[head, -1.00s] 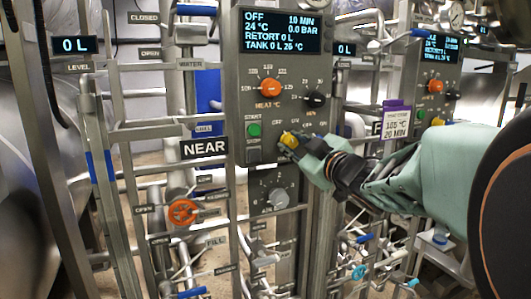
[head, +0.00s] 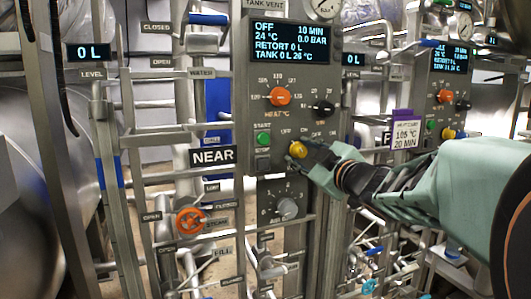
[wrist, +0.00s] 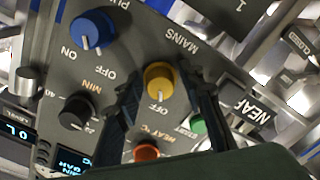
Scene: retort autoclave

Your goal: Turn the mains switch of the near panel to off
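The near panel (head: 249,100) stands upright in the middle of the head view. Its yellow mains switch (head: 298,149) is low on the panel, right of the green start button. My gripper (wrist: 166,88) straddles this yellow knob (wrist: 159,78) in the wrist view, one dark finger on each side. The fingers look open, with a narrow gap to the knob, at least on the right. The knob's pale mark seems to face the OFF label. MAINS is printed beside it. In the head view my gripper (head: 307,158) partly hides the knob's right side.
A blue knob (wrist: 92,31) with ON and OFF labels lies close to my gripper in the wrist view. A black knob (wrist: 76,112), a green button (wrist: 198,125) and an orange knob (wrist: 146,152) are also near. Pipes and the NEAR sign (head: 213,156) flank the panel.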

